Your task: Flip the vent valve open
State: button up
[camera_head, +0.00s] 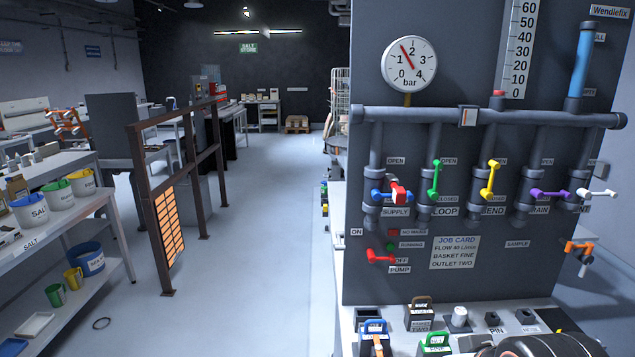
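The vent valve's white lever (598,193) is at the far right of the grey panel (400,275), the last in a row of coloured levers. It lies roughly level, pointing right. The label below it is partly hidden and its end reads "NT". The dark valve body (580,183) sits on a vertical pipe under the blue tube. My gripper cannot be made out in this view, and nothing touches the white lever. A dark rounded shape at the bottom right edge may be part of my arm; I cannot tell.
Beside it are a purple level lever (550,195) and yellow (490,180) and green (436,180) upright levers. An orange sample tap (578,250) sticks out below. Small boxes stand on the front ledge. Open floor (270,240) lies left of the panel.

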aim_at(582, 192)
jog(key=z, duration=1.25)
